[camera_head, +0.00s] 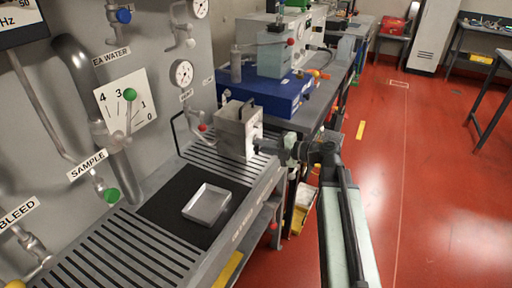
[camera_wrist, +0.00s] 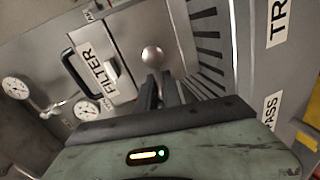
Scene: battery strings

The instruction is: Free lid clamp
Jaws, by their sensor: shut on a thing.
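A grey metal filter box (camera_head: 232,132) stands on the slatted bench top, and its lid with a black handle and a FILTER label (camera_wrist: 98,68) shows in the wrist view. A pale ball knob (camera_wrist: 152,56) of the lid clamp sticks out from the box's side. My gripper (camera_head: 262,146) is at the right side of the box in the head view. In the wrist view its dark fingers (camera_wrist: 160,92) are close together just below the ball, shut on the clamp. The fingers and the ball hide most of the clamp's stem.
A shallow metal tray (camera_head: 207,204) lies on a black mat (camera_head: 165,208) on the bench. A panel (camera_head: 60,130) with pipes, gauges and valves stands at the left. A blue case (camera_head: 270,95) sits behind the box. The red floor (camera_head: 430,190) at the right is clear.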

